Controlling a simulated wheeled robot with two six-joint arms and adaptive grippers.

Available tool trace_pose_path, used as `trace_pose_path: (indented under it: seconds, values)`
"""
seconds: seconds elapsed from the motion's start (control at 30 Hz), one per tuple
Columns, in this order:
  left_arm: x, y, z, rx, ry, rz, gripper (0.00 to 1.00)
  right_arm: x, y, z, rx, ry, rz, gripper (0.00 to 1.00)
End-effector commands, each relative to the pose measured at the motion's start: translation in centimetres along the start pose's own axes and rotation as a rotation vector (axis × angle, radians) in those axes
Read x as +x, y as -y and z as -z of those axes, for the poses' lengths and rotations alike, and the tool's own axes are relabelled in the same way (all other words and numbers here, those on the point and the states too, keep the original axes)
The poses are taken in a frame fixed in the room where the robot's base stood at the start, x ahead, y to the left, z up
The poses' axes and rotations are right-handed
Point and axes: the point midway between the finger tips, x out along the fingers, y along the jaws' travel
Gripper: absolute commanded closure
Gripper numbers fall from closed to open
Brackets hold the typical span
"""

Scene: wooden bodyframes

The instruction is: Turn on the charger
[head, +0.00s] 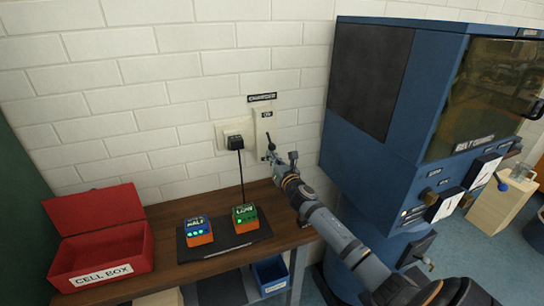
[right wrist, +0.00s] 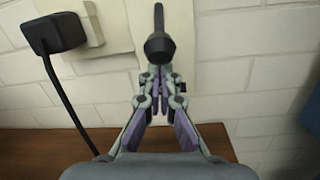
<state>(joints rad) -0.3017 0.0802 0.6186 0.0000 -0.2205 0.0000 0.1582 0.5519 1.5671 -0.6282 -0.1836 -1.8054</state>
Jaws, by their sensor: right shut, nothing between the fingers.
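The charger switch is a cream wall box (head: 262,127) under a dark CHARGER label (head: 262,97), with a small ON label near its top. A lever with a dark knob (right wrist: 159,46) sticks out from the box. My right gripper (head: 273,157) is shut and empty, just below the lever. In the right wrist view the fingertips (right wrist: 160,76) sit right under the knob; I cannot tell whether they touch it. A black plug (head: 235,142) sits in the socket left of the box, with its cord hanging down. My left gripper is out of view.
A tall blue machine (head: 385,150) stands close on the right of my arm. A blue bin (head: 268,276) is below the bench.

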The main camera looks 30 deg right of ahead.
Motion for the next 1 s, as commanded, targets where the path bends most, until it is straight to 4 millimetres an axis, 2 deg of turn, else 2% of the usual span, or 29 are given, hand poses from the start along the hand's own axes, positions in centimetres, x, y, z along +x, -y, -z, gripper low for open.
trace_pose_path:
  seconds: [0.67, 1.0]
  values:
    - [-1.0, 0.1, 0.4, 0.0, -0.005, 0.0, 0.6, -0.6, -0.2, -0.9, 0.0, 0.001, -0.001, 1.0]
    - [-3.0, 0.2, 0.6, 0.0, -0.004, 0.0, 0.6, -1.4, -0.6, -2.7, -0.002, 0.002, -0.002, 1.0]
